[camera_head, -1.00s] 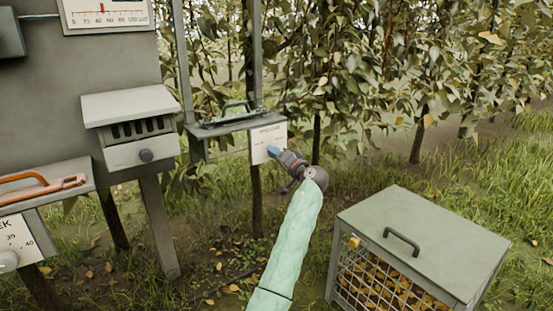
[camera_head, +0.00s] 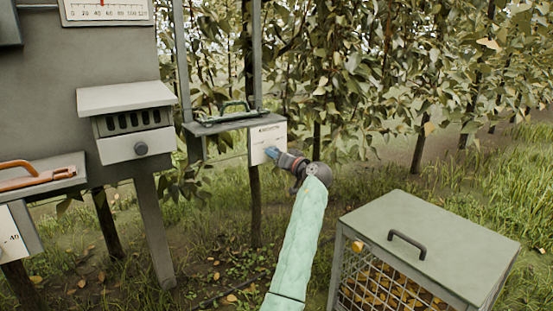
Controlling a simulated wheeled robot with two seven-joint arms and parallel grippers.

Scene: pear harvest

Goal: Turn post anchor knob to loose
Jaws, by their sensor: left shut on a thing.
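A white label plate (camera_head: 264,134) hangs on the post under the small grey shelf. My left gripper (camera_head: 271,153) reaches in from the lower middle on a pale green sleeved arm. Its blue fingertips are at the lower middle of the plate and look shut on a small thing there. That thing is hidden by the fingers; it sits where the post anchor knob would be, but I cannot make out its shape or setting. The plate's print is too small to read. My right gripper is not in view.
A grey shelf (camera_head: 221,124) with a green handle stands over the plate. A grey slotted box with a round knob (camera_head: 141,148) is at left, near an orange-handled tool (camera_head: 38,178). A lidded mesh crate (camera_head: 440,230) stands at lower right. Leafy trees fill the back.

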